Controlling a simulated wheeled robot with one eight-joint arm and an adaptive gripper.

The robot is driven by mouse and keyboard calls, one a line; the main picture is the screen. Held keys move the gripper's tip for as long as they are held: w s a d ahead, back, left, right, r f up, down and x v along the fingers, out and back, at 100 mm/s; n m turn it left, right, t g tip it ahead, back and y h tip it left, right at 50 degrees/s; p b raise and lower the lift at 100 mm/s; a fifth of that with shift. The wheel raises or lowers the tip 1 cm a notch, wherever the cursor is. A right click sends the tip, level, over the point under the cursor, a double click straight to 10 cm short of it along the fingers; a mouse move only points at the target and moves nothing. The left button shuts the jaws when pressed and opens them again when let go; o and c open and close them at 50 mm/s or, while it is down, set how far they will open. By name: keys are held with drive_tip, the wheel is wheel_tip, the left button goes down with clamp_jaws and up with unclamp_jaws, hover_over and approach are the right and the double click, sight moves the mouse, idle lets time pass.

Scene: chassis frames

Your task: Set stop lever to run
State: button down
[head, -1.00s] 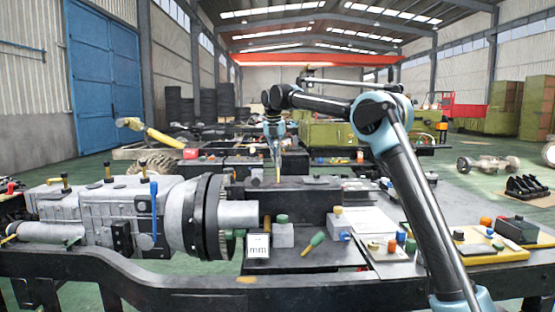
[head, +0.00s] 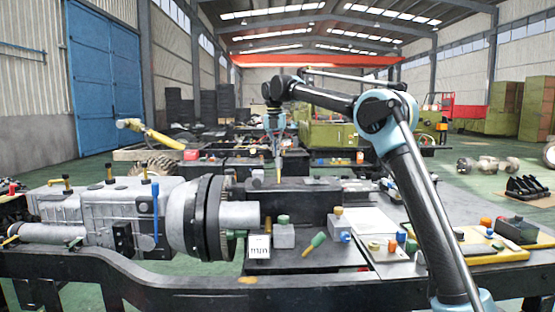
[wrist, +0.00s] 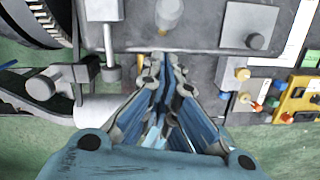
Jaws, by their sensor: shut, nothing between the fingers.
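My gripper (head: 277,160) hangs down from the arm at the middle of the bench, shut and empty. In the wrist view its fingertips (wrist: 162,62) are together, beside a small yellow-orange upright piece (wrist: 140,61). In the head view a yellow piece (head: 279,176) stands just below the fingertips on the long dark block (head: 315,197). I cannot tell whether they touch. No part is readably labelled as the stop lever. A blue-handled lever (head: 155,212) stands upright on the side of the grey gearbox (head: 90,208), well left of my gripper.
A green-handled tool (head: 313,243) lies nearby. A yellow panel (head: 480,248) with knobs is at the right. The black frame rail (head: 320,278) runs along the front.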

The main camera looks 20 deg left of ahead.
wheel_tip(320, 180, up, 8)
drive_tip(key=a, duration=0.1)
drive_tip(key=shift+f, duration=0.2)
drive_tip(key=shift+s, duration=0.1)
idle(0.4)
